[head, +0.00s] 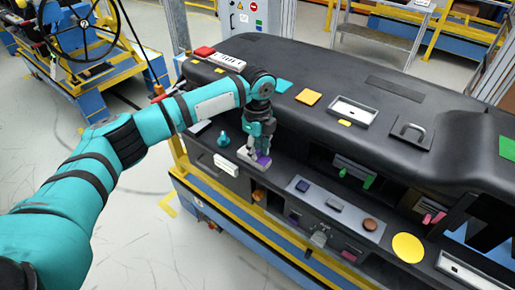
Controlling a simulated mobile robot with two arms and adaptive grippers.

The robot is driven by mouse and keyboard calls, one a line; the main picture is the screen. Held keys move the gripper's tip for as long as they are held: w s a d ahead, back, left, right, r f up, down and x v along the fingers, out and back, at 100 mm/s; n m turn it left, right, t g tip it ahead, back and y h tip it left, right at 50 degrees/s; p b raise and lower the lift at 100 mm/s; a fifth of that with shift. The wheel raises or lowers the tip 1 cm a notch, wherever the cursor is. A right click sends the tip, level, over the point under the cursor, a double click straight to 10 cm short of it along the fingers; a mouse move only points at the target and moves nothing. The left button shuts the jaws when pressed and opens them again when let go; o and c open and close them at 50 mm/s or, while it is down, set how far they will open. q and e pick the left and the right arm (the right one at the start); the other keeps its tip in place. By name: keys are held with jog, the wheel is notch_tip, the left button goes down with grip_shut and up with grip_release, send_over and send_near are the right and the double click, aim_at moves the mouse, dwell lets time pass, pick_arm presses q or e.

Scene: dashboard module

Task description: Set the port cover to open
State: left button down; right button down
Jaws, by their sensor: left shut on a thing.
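My left gripper (258,152) points down at the lower ledge of the dashboard module (330,75), toward its left part. It is shut on a small purple piece (264,160), which appears to be the port cover. The piece sits at a light grey plate (250,164) on the ledge. The fingers hide much of it, so I cannot tell how far it is open. My right gripper is not in view.
A teal knob (223,141) stands left of the gripper. A grey panel with buttons (336,208), a yellow disc (408,247) and green levers (369,181) lie to the right.

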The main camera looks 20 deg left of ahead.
aim_at(244, 150)
pick_arm(q)
jog(key=a, duration=0.1)
jog(key=w+a, duration=0.1)
jog(key=a, duration=0.2)
jog(key=shift+w+p, duration=0.25)
jog(key=shift+p, duration=0.1)
jog(key=shift+w+a, duration=0.15)
jog(key=shift+a, duration=0.25)
jog(key=c, duration=1.2)
grip_release()
jog(key=shift+o, duration=0.2)
jog(key=shift+d, duration=0.1)
jog(key=shift+r, duration=0.1)
notch_tip(244, 150, up, 12)
